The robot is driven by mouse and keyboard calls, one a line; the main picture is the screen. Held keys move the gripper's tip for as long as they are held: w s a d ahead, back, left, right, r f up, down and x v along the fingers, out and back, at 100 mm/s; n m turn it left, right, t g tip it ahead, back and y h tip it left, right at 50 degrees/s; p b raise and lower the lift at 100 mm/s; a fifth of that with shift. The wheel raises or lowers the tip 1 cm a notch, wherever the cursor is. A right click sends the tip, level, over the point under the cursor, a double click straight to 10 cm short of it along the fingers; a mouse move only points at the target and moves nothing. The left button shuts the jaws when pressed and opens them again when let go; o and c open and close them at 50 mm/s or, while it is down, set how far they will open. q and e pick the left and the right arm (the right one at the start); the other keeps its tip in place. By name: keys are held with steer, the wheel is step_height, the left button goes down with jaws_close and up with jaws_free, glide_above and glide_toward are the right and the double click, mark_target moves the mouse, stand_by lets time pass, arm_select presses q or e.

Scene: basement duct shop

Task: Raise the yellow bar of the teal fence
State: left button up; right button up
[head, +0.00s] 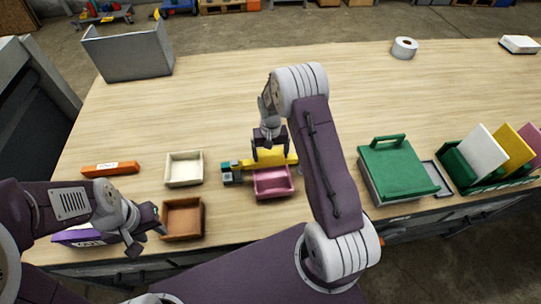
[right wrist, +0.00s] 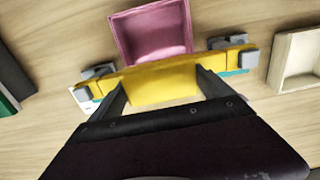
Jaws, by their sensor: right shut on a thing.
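The yellow bar (head: 287,159) lies across the teal fence in the middle of the table, behind a pink tray. In the right wrist view the bar (right wrist: 222,58) spans the picture, with grey blocks near both ends and thin teal edges of the fence (right wrist: 236,72) beneath. My right gripper (head: 269,156) comes down from above. Its fingers are on either side of the bar's wide middle plate and shut on it. Any gap under the bar is hard to tell. My left gripper (head: 147,239) is open and empty at the front left, beside a brown tray.
The pink tray (head: 273,195), cream tray (head: 184,182) and brown tray (head: 166,234) stand near. An orange box (head: 110,169) lies left. A green-lidded box (head: 391,172) and file rack (head: 458,175) stand right. The table's back middle is clear.

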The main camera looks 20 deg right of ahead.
mark_target(271, 154)
steer(key=shift+w+r, duration=0.15)
steer(key=shift+r, duration=0.15)
steer(key=o, duration=1.8)
arm_select(q)
steer(key=shift+s+r, duration=0.1)
steer(key=shift+r, duration=0.1)
arm_select(e)
steer(key=shift+s+r, duration=0.1)
steer(key=shift+s, duration=0.15)
steer(key=shift+w+r+b, duration=0.1)
steer(key=shift+r+b, duration=0.2)
steer(key=shift+r, duration=0.1)
step_height(271, 154, up, 8)
steer(key=shift+f+b, duration=0.1)
steer(key=shift+b, duration=0.6)
steer(key=shift+r, duration=0.25)
arm_select(q)
steer(key=shift+f, duration=0.85)
